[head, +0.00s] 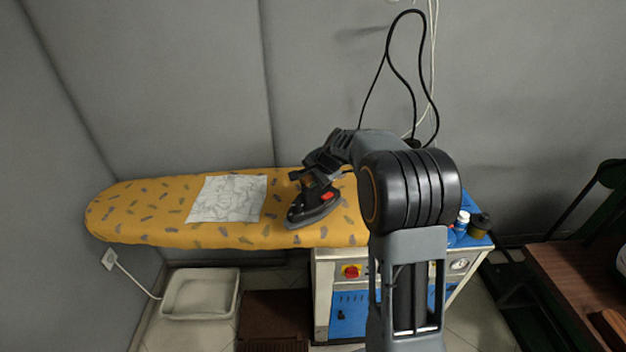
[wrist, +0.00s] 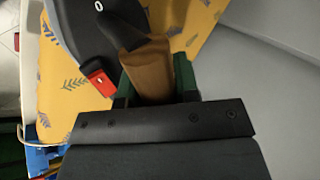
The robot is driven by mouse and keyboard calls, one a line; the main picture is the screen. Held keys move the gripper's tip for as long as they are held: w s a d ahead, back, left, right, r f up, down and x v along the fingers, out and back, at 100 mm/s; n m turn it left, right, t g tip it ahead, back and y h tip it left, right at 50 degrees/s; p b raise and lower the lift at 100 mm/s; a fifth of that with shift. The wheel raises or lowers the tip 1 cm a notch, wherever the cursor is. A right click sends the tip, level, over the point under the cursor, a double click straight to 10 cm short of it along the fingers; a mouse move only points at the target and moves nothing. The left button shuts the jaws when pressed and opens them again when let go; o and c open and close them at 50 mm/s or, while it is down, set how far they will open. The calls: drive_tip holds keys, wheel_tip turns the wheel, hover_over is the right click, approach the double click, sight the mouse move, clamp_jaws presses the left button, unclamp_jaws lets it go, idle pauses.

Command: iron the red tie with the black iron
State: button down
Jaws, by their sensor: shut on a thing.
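The black iron (head: 313,206) has a brown handle (wrist: 152,72) and a red part near its heel. It is at the board's surface right of the middle in the head view; I cannot tell whether its sole touches the cover. My gripper (head: 314,178) is shut on the iron's handle, with its green fingers either side of it in the wrist view (wrist: 155,80). No red tie shows in either view. A white crumpled-looking cloth or sheet (head: 227,198) lies flat on the board, left of the iron and apart from it.
The yellow leaf-patterned ironing board (head: 135,212) is clear at its left end. A blue and white machine (head: 345,310) stands under its right part, with small bottles (head: 479,225) on top. A white tray (head: 200,293) is on the floor. A black cable (head: 388,60) hangs behind.

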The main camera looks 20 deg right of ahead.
wheel_tip(320, 180, up, 5)
drive_tip(key=p, duration=0.2)
drive_tip(key=shift+w+p, duration=0.15)
drive_tip(key=shift+p, duration=0.15)
drive_tip(key=shift+f, duration=0.1)
idle(0.4)
drive_tip(key=shift+f+n+y, duration=0.15)
drive_tip(key=shift+n+y, duration=0.15)
drive_tip(key=shift+n, duration=0.3)
drive_tip(key=s+a+f+n+g+y, duration=0.2)
drive_tip(key=s+f+n+g, duration=0.1)
drive_tip(key=s+f+n, duration=0.2)
drive_tip(key=s+n, duration=0.2)
drive_tip(key=s, duration=0.2)
drive_tip(key=shift+a, duration=0.35)
drive_tip(key=shift+s, duration=0.1)
